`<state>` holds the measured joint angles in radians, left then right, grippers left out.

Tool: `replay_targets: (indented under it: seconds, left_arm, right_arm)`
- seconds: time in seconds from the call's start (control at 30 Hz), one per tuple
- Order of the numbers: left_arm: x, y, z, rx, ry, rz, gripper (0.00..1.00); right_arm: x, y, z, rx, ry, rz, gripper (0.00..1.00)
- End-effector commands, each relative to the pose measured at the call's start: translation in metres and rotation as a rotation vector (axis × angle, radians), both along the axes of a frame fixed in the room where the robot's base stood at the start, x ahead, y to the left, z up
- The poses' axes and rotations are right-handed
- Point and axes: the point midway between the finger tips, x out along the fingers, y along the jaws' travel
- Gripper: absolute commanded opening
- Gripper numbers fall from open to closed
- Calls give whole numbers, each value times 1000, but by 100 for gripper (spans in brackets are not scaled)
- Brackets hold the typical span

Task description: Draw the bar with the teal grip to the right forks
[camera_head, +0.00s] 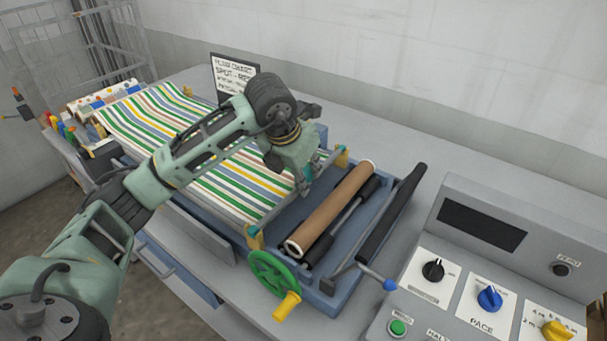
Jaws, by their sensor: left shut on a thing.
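The bar (278,210) lies across the right end of the striped cloth (205,150). A bit of its teal grip (322,158) shows beside my left gripper (304,182), which comes down from above and is shut on it. The fingers hide most of the grip. Yellow-topped forks stand close to the bar's ends, one at the back (342,155) and one at the front (253,238). I cannot tell whether the bar rests in them. My right gripper is out of view.
Right of the bar lie a brown roll (331,208), dark rollers and a black bar (392,214) with a blue knob. A green handwheel (274,273) is at the front. A control panel (480,235) stands at the right. A sign (232,76) stands behind.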

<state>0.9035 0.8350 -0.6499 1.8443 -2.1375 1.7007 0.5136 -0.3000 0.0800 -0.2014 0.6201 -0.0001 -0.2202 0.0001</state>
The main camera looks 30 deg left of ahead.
Motion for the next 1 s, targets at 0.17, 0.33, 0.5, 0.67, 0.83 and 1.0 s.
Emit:
replay_targets:
  seconds: [0.17, 0.33, 0.5, 0.67, 0.83, 1.0]
  left_arm:
    - [0, 0, -4, 0, -1, 0, 0]
    - [0, 0, -7, 0, -1, 0, 0]
    - [0, 0, -7, 0, -1, 0, 24]
    - [0, 0, -8, 0, -1, 0, 37]
    - [0, 0, -8, 0, 0, 0, 37]
    - [-1, 0, -5, 0, -1, 0, 37]
  right_arm:
    - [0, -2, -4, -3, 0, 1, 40]
    - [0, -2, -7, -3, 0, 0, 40]
    - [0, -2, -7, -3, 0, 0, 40]
    - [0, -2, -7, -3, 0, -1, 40]
    - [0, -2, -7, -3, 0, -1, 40]
    - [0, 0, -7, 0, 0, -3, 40]
